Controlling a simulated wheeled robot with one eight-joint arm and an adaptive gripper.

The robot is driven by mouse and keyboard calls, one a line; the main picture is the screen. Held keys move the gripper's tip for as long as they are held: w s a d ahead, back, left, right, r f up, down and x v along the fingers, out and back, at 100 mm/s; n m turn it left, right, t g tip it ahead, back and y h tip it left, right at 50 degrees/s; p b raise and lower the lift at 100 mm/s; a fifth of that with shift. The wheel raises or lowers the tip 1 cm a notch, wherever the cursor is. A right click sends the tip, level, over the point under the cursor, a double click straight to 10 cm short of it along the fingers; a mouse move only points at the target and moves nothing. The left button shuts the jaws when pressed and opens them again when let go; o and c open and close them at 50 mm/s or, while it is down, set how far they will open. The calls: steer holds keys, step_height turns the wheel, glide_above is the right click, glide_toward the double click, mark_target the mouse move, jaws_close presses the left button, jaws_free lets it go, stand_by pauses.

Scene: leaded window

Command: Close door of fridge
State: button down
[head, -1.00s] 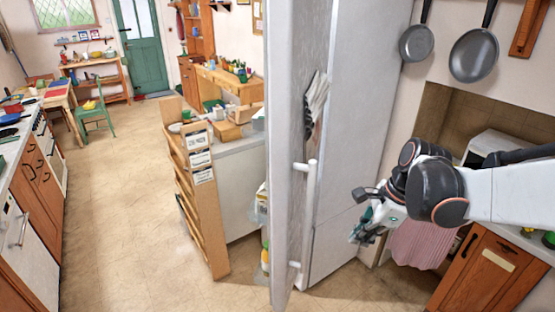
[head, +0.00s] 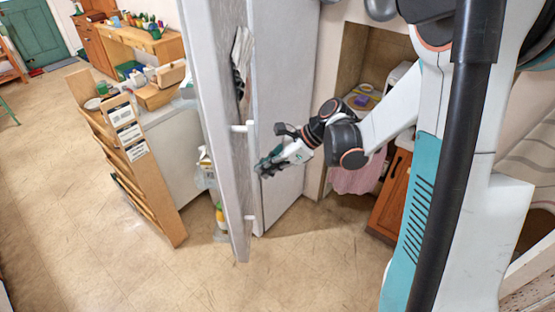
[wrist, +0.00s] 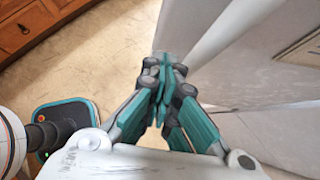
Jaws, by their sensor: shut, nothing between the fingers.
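The fridge door (head: 215,75) stands open in the head view, seen at a steep angle. Its long white handle (head: 251,175) is on the side facing right, and bottles on its inner side show to the left. The fridge body (head: 287,95) is behind and to the right. My gripper (head: 265,168) is just right of the handle in the picture; whether it touches is unclear. In the wrist view my gripper (wrist: 162,80) has its fingers together with nothing between them. Pale panels fill the right of that view; which belongs to the door is unclear.
A wooden rack (head: 125,160) stands left of the door beside a white counter. A pink cloth (head: 357,178) hangs near a wooden cabinet (head: 392,195) to the right. The floor (head: 100,260) in front and to the left is clear.

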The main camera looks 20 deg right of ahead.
mark_target(236, 180)
steer(key=shift+w+a+f, duration=0.15)
steer(key=shift+w+a, duration=0.2)
steer(key=shift+a, duration=0.4)
steer(key=shift+w+a+f, duration=0.2)
steer(key=shift+w+a, duration=0.1)
steer(key=shift+a, duration=0.5)
steer(key=shift+w+a+f, duration=0.15)
steer(key=shift+w+a, duration=0.2)
steer(key=shift+a, duration=0.4)
